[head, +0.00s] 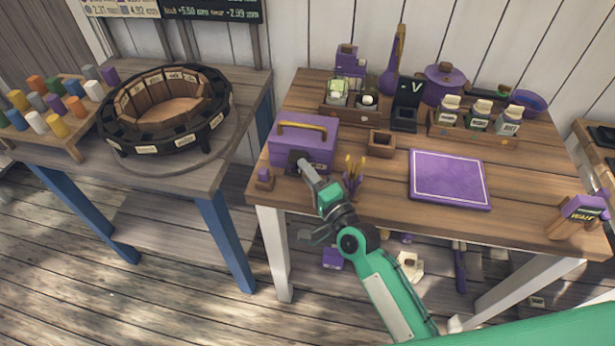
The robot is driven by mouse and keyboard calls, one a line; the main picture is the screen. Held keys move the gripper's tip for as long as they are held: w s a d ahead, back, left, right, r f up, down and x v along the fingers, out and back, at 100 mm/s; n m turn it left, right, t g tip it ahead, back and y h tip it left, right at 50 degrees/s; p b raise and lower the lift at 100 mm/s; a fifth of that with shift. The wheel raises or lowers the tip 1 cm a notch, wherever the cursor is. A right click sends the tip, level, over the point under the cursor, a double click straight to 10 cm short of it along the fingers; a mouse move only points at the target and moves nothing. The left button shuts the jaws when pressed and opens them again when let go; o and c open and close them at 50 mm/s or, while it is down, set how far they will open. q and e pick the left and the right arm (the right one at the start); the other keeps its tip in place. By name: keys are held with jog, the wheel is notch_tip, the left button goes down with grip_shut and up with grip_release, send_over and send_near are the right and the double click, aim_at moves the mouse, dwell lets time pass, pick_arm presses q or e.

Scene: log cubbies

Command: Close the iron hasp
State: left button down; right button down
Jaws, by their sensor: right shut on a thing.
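A purple box (306,138) with a tan handle on its lid stands at the left front of the right-hand table, with its lid down. The iron hasp (294,157) shows as a small dark piece on the box's front. My right gripper (303,164) reaches it from the front and is shut on it. The fingertips partly hide the hasp, so its exact angle cannot be told. My left gripper is not in view.
A purple mat (448,180) lies further right. A round cubby ring (165,107) sits on the left table.

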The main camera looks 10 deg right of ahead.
dwell(0.5)
jog(key=c, duration=1.3)
grip_release()
